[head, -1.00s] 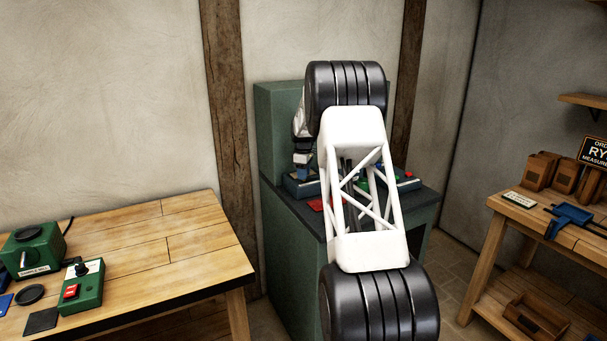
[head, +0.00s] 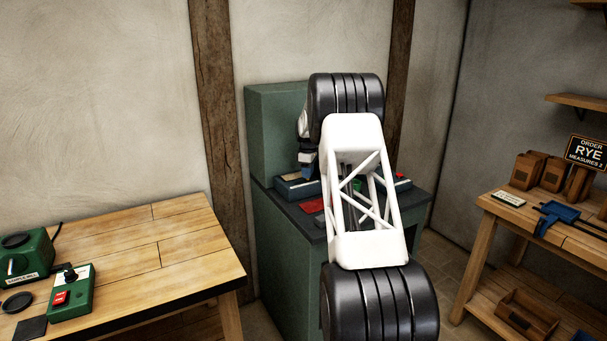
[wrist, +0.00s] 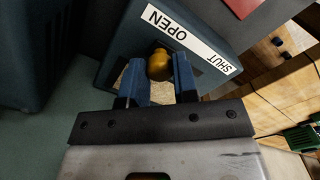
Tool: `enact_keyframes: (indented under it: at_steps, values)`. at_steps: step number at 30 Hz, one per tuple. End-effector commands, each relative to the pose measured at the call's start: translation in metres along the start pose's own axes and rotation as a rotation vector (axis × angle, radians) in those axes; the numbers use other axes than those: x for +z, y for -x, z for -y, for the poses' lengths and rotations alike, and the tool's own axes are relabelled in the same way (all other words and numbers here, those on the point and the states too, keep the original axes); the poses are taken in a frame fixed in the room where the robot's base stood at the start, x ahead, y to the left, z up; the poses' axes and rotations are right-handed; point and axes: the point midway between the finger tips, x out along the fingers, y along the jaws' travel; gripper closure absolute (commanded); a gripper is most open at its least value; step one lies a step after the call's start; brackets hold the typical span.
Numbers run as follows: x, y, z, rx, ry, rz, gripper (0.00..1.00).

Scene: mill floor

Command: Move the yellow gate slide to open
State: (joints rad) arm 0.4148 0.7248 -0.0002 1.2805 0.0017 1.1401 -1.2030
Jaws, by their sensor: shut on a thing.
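In the wrist view, the yellow knob of the gate slide (wrist: 159,65) sits between the two blue fingers of my gripper (wrist: 158,78), which is shut on it. The knob is near the OPEN end of the white label (wrist: 185,38). The word SHUT is at the label's other end, to the right. The label is on a dark blue-grey housing (wrist: 117,40). In the head view, my arm hides the knob and most of the gripper. Part of the blue housing (head: 296,188) shows left of the arm.
The housing stands on a green cabinet with a dark top (head: 310,224). A red plate (head: 312,206) lies on that top. A wooden table (head: 160,245) with a green mill (head: 22,258) and a switch box (head: 72,295) is at left. A bench with wooden boxes (head: 527,170) is at right.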

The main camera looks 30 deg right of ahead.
Motion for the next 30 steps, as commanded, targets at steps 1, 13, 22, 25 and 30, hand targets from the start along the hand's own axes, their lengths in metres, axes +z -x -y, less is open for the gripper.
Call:
enact_keyframes:
  at_steps: [1, 13, 22, 25, 30]
  values:
    - [0.004, 0.0, -0.003, 0.004, -0.003, 0.001, 1.0]
    - [0.003, 0.0, -0.003, 0.005, -0.003, 0.001, 0.47]
    - [0.003, 0.005, -0.002, 0.005, -0.002, 0.0, 0.47]
    - [0.002, 0.012, -0.002, 0.006, -0.002, 0.0, 0.47]
    - [0.003, 0.031, -0.002, 0.006, -0.003, -0.001, 0.47]
